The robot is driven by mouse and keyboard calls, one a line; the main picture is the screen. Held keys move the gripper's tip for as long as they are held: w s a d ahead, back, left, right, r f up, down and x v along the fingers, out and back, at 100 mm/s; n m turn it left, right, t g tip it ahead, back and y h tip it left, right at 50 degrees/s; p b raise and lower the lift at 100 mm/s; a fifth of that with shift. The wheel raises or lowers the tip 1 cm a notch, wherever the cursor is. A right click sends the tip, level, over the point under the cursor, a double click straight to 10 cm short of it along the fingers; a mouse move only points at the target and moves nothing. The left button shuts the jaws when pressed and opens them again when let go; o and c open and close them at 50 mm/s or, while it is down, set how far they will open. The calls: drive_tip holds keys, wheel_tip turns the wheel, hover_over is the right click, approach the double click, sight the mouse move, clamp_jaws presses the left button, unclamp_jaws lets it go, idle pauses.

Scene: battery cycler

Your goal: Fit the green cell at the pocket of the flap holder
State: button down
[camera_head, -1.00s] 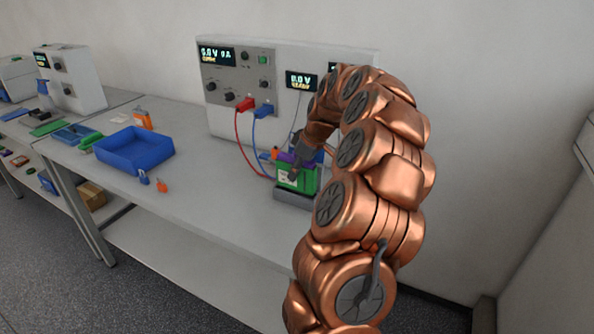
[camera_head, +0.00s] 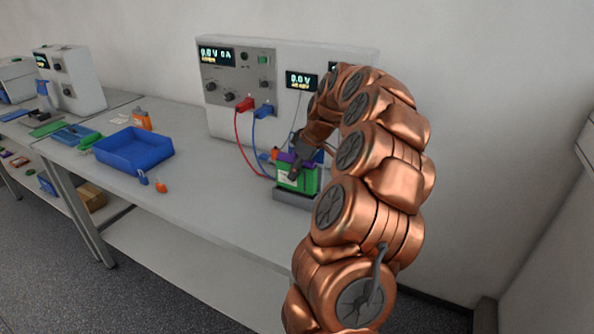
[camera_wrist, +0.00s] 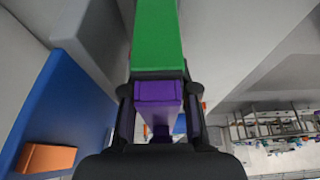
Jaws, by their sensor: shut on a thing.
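The green cell (camera_head: 309,179) is a upright block with a white label, at the dark grey base of the holder (camera_head: 292,196) on the bench. I cannot tell whether it is fully seated in the pocket. A purple part (camera_head: 287,157) shows at its top. The arm hides the holder's right side.
The cycler (camera_head: 226,85) stands behind, with red (camera_head: 245,104) and blue (camera_head: 263,111) plugs and cables running down near the holder. A blue tray (camera_head: 134,153) lies to the left, with small orange and blue items near it. Bare bench lies between tray and holder.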

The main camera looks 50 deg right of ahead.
sight(312, 162)
drive_tip(key=shift+f+b, duration=1.8)
drive_tip(key=shift+f, duration=0.3)
idle(1.4)
idle(0.3)
drive_tip(key=c, duration=0.8)
unclamp_jaws()
drive_tip(key=v, duration=1.2)
